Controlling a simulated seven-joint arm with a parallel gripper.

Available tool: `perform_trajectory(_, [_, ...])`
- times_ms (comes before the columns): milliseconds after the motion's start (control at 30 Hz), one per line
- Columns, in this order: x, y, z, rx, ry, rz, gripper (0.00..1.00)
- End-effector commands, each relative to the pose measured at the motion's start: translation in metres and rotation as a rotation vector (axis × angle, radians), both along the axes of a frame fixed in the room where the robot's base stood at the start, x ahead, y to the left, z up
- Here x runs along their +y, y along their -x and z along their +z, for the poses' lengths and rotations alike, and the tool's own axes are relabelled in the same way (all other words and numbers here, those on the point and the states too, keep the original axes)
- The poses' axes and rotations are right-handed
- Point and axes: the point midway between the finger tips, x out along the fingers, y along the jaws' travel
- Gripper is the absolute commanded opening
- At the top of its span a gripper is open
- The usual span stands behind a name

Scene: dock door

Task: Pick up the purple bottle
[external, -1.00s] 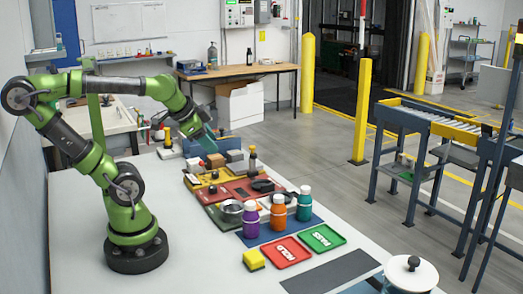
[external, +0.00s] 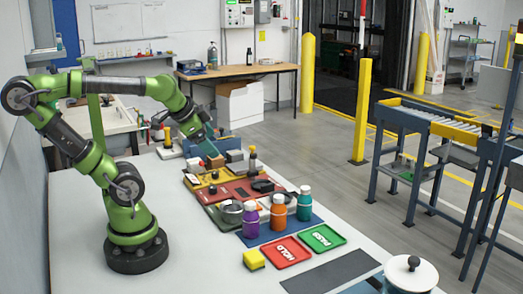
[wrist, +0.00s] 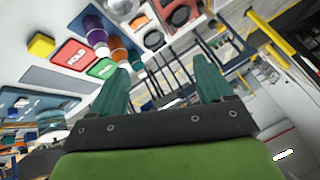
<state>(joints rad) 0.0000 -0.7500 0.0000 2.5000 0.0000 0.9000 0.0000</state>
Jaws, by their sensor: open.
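The purple bottle (external: 251,221) stands upright with a pale cap at the left end of a row of three bottles on a dark blue mat (external: 262,238). It also shows at the upper left of the wrist view (wrist: 94,30). My gripper (external: 212,153) has teal fingers and is over the far end of the bench, beyond the bottles and apart from them. In the wrist view its two fingers are spread with nothing between them (wrist: 162,72).
An orange bottle (external: 278,214) and a teal bottle (external: 304,205) stand to the right of the purple one. Red (external: 286,253) and green (external: 322,238) trays and a yellow block (external: 254,260) lie in front. A metal bowl (external: 230,211) sits close behind it.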

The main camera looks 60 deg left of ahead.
Motion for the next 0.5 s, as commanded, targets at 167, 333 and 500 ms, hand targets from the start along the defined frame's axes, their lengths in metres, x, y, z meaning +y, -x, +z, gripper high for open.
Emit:
perform_trajectory(167, [-0.001,0.000,-0.001,0.005,-0.001,-0.004,0.80])
perform_trajectory(333, [-0.012,-0.016,-0.013,0.088,0.010,-0.034,0.80])
perform_trajectory(500, [-0.042,-0.050,-0.022,0.270,0.119,0.042,0.80])
